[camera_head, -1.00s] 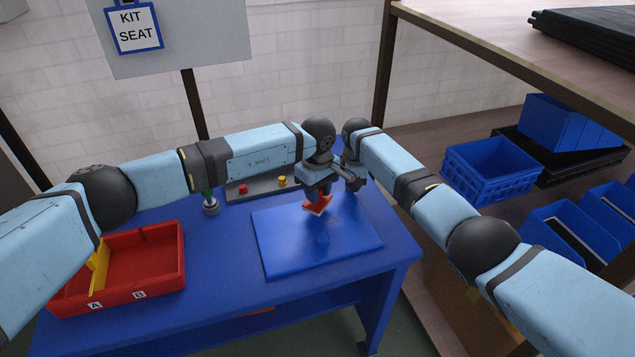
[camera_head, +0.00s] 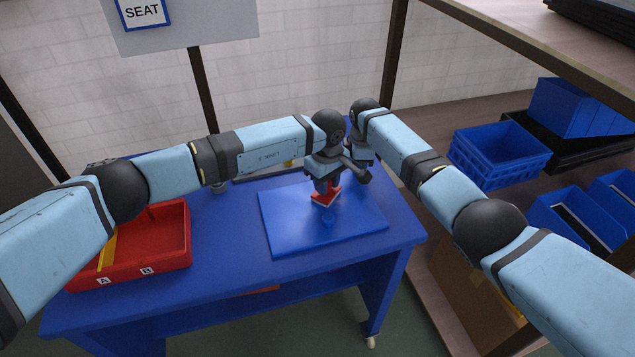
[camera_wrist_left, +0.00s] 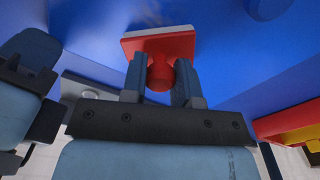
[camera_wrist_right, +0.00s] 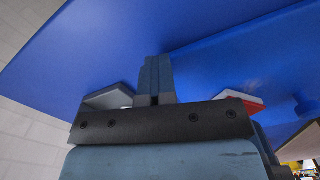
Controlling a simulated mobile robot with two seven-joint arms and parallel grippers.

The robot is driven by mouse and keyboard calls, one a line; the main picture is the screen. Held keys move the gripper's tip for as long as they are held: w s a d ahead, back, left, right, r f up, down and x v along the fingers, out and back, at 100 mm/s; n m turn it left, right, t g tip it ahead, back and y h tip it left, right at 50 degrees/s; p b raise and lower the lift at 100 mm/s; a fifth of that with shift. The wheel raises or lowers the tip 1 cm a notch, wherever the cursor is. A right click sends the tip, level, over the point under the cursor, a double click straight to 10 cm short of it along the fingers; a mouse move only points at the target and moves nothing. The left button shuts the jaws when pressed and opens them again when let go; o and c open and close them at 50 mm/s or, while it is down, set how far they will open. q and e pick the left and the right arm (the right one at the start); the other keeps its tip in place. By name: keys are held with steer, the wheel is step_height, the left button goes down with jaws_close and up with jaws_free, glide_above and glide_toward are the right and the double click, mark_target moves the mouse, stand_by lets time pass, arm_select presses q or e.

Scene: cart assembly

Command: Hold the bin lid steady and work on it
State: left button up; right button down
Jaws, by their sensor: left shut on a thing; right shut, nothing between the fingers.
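The blue bin lid (camera_head: 290,235) lies flat on the blue table. My left gripper (camera_head: 325,186) is shut on the round red knob of a red block (camera_head: 325,199) with a pale pad, over the lid's far half. The left wrist view shows the block (camera_wrist_left: 158,45) beyond the fingers (camera_wrist_left: 161,78). I cannot tell whether the pad touches the lid. My right gripper (camera_head: 362,174) is shut and empty near the lid's far right part, close beside the left one. Its closed fingers (camera_wrist_right: 156,80) show against blue in the right wrist view; contact is unclear.
A red tray (camera_head: 160,250) with a yellow divider and labels A and B stands on the table's left (camera_head: 225,262). A grey fixture is mostly hidden behind my left arm. A shelf with blue crates (camera_head: 500,158) stands at the right. The table's front strip is clear.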

mark_target(315, 198)
arm_select(q)
steer(key=shift+s+d+f, duration=0.1)
steer(key=shift+s+d, duration=0.1)
steer(key=shift+s, duration=0.6)
steer(key=shift+s+a, duration=0.25)
steer(key=shift+a, duration=0.5)
steer(key=shift+s+a, duration=0.25)
steer(key=shift+a, duration=0.45)
step_height(315, 198, up, 8)
steer(key=shift+r, duration=0.25)
steer(key=shift+d, duration=0.1)
